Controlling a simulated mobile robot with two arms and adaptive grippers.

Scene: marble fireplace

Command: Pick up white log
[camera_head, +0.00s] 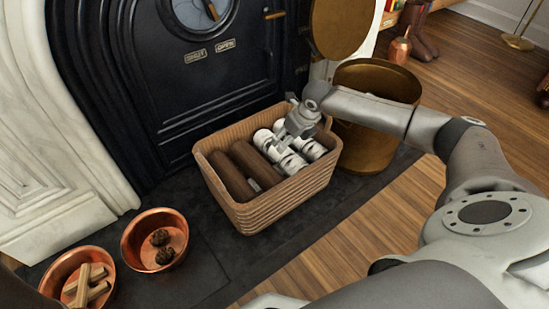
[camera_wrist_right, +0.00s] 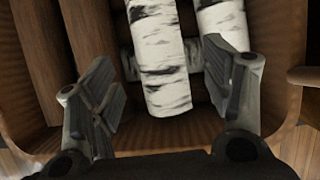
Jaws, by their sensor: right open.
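White birch logs with dark marks lie in the right half of a wicker basket (camera_head: 285,208) in the head view. One white log (camera_head: 291,162) is partly hidden by my right gripper (camera_head: 297,122), and another white log (camera_head: 312,149) lies to its right. In the right wrist view, my right gripper (camera_wrist_right: 165,92) is open, with its fingers on either side of a white log (camera_wrist_right: 160,60). The second white log (camera_wrist_right: 222,22) is partly behind the right finger. Contact cannot be told. My left gripper is not in view.
Brown logs (camera_head: 229,176) fill the basket's left side. A brass bucket (camera_head: 372,140) stands close behind its right side, by the black stove door (camera_head: 200,70). Copper bowls (camera_head: 155,240) sit at lower left. Bare dark hearth lies in front of the basket.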

